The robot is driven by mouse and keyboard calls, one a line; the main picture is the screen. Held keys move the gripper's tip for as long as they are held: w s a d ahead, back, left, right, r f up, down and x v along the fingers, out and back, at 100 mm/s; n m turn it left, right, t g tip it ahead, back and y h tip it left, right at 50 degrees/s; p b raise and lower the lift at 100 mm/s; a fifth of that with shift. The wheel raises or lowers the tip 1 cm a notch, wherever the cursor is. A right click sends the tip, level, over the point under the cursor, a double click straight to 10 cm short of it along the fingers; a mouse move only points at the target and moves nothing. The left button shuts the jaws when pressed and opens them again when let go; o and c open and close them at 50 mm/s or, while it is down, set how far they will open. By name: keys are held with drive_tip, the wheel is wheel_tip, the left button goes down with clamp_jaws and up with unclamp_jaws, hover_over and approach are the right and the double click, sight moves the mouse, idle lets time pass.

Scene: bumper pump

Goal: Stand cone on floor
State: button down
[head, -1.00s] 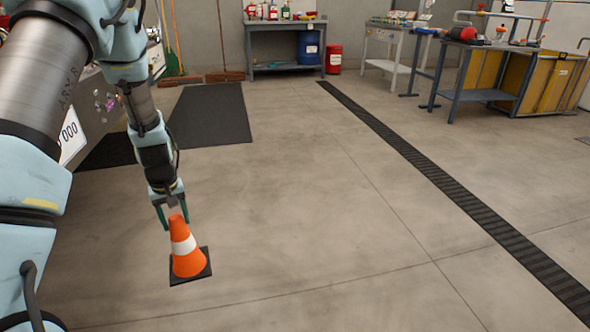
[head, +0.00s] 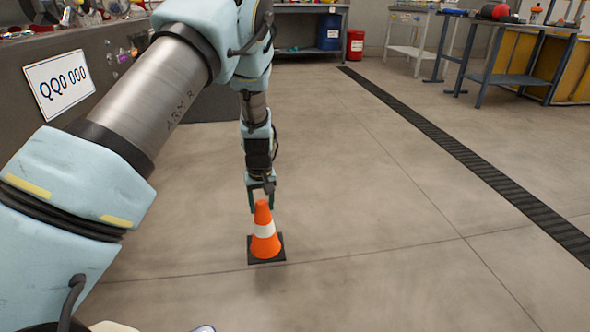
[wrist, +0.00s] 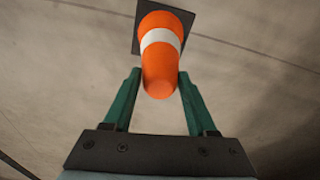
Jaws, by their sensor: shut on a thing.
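The orange cone (head: 265,246) has a white band and a square black base, and hangs nearly upright below my gripper in the head view. My gripper (head: 262,200) is shut on the cone's narrow top. A faint shadow lies on the floor under and below the base, so the cone seems a little above the floor; the exact gap is hard to tell. In the wrist view, the green fingers of my gripper (wrist: 160,82) hold the tip of the cone (wrist: 162,65) between them, with the base farther away.
The concrete floor (head: 380,260) around the cone is clear. A dark drain strip (head: 470,165) runs along the right. A grey counter with a number plate (head: 60,82) stands at the left. Workbenches, a blue drum (head: 330,32) and a red bucket (head: 355,45) stand at the back.

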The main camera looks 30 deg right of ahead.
sight(264, 227)
wheel_tip(264, 227, down, 9)
drive_tip(key=b, duration=0.3)
drive_tip(key=shift+f+b, duration=0.2)
drive_tip(key=shift+b, duration=0.2)
drive_tip(key=shift+f, duration=0.1)
drive_tip(key=shift+c, duration=1)
unclamp_jaws()
drive_tip(key=r+p, duration=0.2)
drive_tip(key=r, duration=0.2)
drive_tip(key=s+r+p, duration=0.1)
drive_tip(key=r, duration=0.3)
drive_tip(key=r+p, duration=0.2)
drive_tip(key=r, duration=0.2)
drive_tip(key=shift+s+a+r+p, duration=0.1)
drive_tip(key=shift+s+a+p, duration=0.1)
drive_tip(key=shift+a+p, duration=0.1)
